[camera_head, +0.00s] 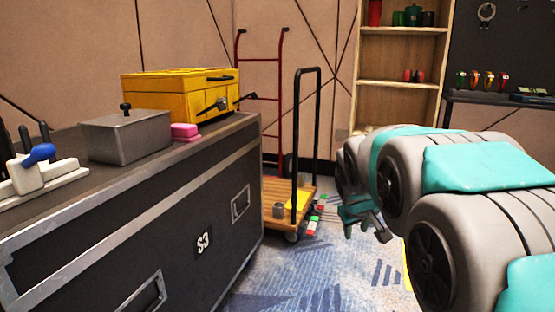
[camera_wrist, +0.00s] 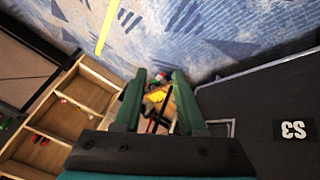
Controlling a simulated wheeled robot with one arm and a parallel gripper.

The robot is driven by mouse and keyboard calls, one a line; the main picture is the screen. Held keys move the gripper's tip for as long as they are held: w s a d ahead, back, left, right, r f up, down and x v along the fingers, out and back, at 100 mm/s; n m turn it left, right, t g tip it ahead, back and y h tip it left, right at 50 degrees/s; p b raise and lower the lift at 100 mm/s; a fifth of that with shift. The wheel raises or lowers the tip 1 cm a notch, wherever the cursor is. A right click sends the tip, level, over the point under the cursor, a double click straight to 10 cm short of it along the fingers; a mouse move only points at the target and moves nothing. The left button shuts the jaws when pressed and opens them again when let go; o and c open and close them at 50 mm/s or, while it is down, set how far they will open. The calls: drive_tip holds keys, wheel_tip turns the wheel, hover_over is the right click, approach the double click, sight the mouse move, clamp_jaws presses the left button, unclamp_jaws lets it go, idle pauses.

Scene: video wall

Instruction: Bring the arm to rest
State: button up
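My gripper (camera_head: 366,229) hangs low in front of my grey and teal arm, over the blue patterned carpet in the right half of the head view. It points down and is clear of the case. In the wrist view its two green fingers (camera_wrist: 159,76) stand apart with nothing held between them. The cart and some coloured items show far beyond the gap. My arm is bent and fills the right side of the head view.
A black flight case (camera_head: 205,242) marked S3 stands left, bearing a yellow toolbox (camera_head: 175,96), grey metal box (camera_head: 127,137) and pink block (camera_head: 185,131). A wooden cart (camera_head: 270,188) and red hand truck (camera_head: 261,60) stand behind. A shelf (camera_head: 400,86) stands at the back right. Carpet between is open.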

drive_tip(key=s+a+f+m+g+y, duration=0.1)
drive_tip(key=s+f+g, duration=0.25)
drive_tip(key=s, duration=0.95)
drive_tip(key=s+a+f+m+g, duration=0.15)
drive_tip(key=s+f, duration=0.25)
drive_tip(key=s, duration=1)
drive_tip(key=s+a+f+m+g+y, duration=0.1)
drive_tip(key=s+f+g, duration=0.25)
drive_tip(key=s, duration=0.95)
drive_tip(key=s+p+v, duration=0.3)
drive_tip(key=p+v, duration=1.1)
drive_tip(key=p, duration=0.1)
drive_tip(key=shift+w+r, duration=0.4)
drive_tip(key=shift+r, duration=0.15)
drive_tip(key=shift+t, duration=0.25)
